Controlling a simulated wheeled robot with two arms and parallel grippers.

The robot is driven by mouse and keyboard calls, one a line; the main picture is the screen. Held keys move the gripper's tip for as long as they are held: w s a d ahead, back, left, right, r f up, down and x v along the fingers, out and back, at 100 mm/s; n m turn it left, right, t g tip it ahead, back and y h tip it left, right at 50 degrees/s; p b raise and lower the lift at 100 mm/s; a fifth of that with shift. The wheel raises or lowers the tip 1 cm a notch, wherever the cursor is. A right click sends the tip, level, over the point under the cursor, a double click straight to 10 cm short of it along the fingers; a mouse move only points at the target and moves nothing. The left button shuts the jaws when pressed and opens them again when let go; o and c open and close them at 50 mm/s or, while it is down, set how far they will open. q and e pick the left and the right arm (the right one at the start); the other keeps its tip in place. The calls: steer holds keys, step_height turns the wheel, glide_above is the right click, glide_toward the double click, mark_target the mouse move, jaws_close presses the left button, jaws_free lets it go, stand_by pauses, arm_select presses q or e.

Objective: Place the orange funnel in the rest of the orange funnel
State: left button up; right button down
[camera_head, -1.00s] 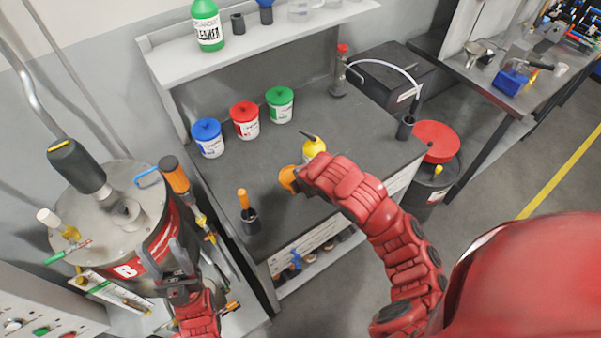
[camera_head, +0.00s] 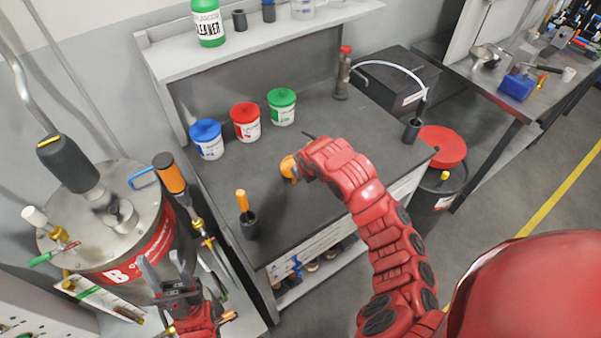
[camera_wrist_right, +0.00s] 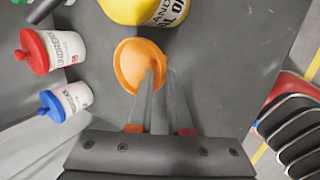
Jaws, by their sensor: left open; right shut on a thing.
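The orange funnel (camera_head: 289,168) is at the end of my right arm, over the grey bench top. In the right wrist view, the funnel's round mouth (camera_wrist_right: 132,62) shows at my right gripper (camera_wrist_right: 158,85), whose fingers are shut on it. Its lower part is hidden. A small dark empty-looking cup (camera_head: 239,19) stands on the upper shelf, apart from the funnel; I cannot tell whether it is the funnel's rest. A black holder with an orange-handled item (camera_head: 247,215) stands on the bench left of the funnel. My left gripper (camera_head: 163,267) is open and empty, in front of the steel drum.
Blue (camera_head: 207,140), red (camera_head: 246,124) and green (camera_head: 282,108) tubs stand behind the funnel. A yellow bottle (camera_wrist_right: 147,10) is close to the funnel, mostly hidden by my arm in the head view. A green cleaner bottle (camera_head: 208,22) stands on the shelf.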

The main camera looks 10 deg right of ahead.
steer(key=shift+f, duration=0.15)
steer(key=c, duration=0.8)
jaws_free()
steer(key=shift+c, duration=0.2)
steer(key=shift+r, duration=0.3)
